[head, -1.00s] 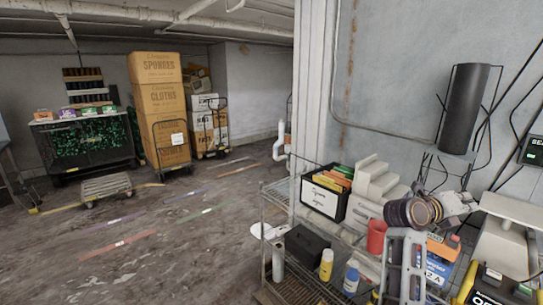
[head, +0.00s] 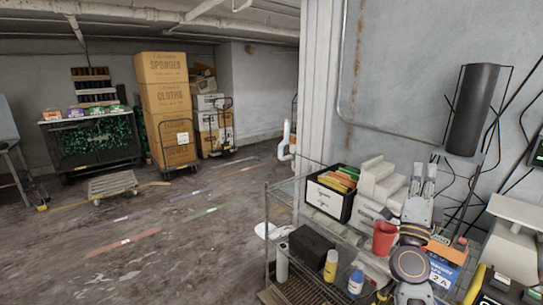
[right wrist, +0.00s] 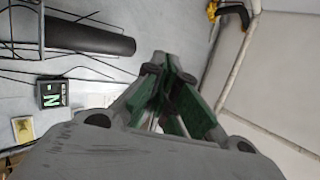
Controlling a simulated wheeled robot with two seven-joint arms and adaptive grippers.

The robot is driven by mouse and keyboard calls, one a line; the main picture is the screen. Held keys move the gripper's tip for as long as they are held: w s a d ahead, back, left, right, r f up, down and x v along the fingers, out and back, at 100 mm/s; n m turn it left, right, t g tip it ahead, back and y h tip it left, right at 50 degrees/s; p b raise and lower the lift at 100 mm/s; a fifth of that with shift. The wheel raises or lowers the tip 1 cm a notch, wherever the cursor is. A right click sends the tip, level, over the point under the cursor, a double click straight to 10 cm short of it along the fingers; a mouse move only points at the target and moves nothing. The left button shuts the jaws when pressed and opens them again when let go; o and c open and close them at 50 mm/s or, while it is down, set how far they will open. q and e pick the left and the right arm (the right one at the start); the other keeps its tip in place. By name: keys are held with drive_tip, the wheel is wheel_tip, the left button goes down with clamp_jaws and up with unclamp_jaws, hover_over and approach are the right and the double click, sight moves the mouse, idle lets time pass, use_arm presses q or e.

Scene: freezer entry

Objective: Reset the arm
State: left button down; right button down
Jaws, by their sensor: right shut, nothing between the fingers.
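My right arm rises at the lower right of the head view, in front of the wire shelf (head: 345,236). My right gripper (head: 424,172) points up, with its fingers near the grey wall. In the right wrist view my right gripper (right wrist: 166,66) has its green-padded fingers brought together at the tips, with nothing between them. My left gripper is in neither view.
A red cup (head: 384,238), a black file box (head: 329,193) and a blue box (head: 441,268) stand on the shelf close to my right arm. A dark cylinder (head: 472,109) hangs on the wall behind. The floor (head: 150,245) at left is largely open.

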drive_tip(key=a+f+n+g+y, duration=0.4)
drive_tip(key=a+f+n+y, duration=1.45)
drive_tip(key=n+y, duration=0.2)
drive_tip(key=s+a+f+n+g, duration=0.3)
drive_tip(key=s+f+g, duration=0.2)
drive_tip(key=f, duration=0.5)
drive_tip(key=s+d+f+g+h, duration=0.3)
drive_tip(key=s+f+g, duration=0.2)
drive_tip(key=s+f, duration=0.4)
drive_tip(key=s+d+f+g+h, duration=0.3)
drive_tip(key=s+f+g+h, duration=0.15)
drive_tip(key=s+f, duration=0.5)
drive_tip(key=s+f+n+g+y+b, duration=0.1)
drive_tip(key=s+f, duration=0.1)
drive_tip(key=f, duration=1.5)
drive_tip(key=s+f+g, duration=0.1)
drive_tip(key=s+f, duration=0.1)
drive_tip(key=f, duration=1.5)
drive_tip(key=s+d+f, duration=0.2)
drive_tip(key=s+f, duration=0.7)
drive_tip(key=s, duration=0.2)
drive_tip(key=s+d+f+b, duration=0.1)
drive_tip(key=s+d+f, duration=0.1)
drive_tip(key=s+f, duration=0.8)
drive_tip(key=shift+s+f+g, duration=0.25)
drive_tip(key=shift+s+g, duration=0.1)
drive_tip(key=shift+s, duration=0.3)
